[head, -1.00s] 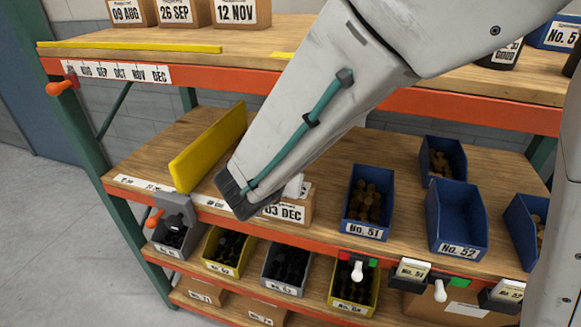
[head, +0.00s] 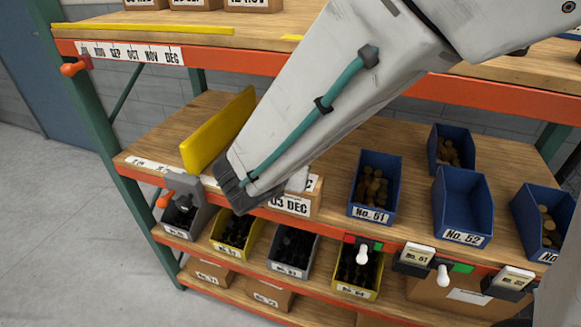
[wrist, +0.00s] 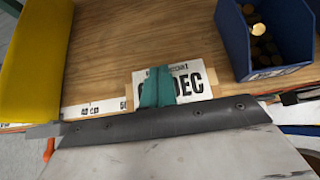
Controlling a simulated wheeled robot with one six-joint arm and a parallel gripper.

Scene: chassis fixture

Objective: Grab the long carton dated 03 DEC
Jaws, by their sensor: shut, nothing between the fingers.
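The carton labelled 03 DEC (head: 290,205) stands at the front edge of the middle shelf, just right of the yellow divider. My arm covers its left part in the head view. In the wrist view its white label (wrist: 195,80) shows "DEC", with the left part of the text hidden by my gripper (wrist: 158,85). The teal fingers are shut with nothing between them, in front of or above the label; I cannot tell whether they touch it. The fingers are hidden behind my arm in the head view. The carton's length is not clear.
The yellow divider (head: 218,132) stands left of the carton. A blue bin, No. 51 (head: 370,213), stands close on its right, with blue bin No. 52 (head: 462,238) beyond. Bins and cartons fill the lower shelves. An orange beam (head: 420,103) runs above, under the upper shelf.

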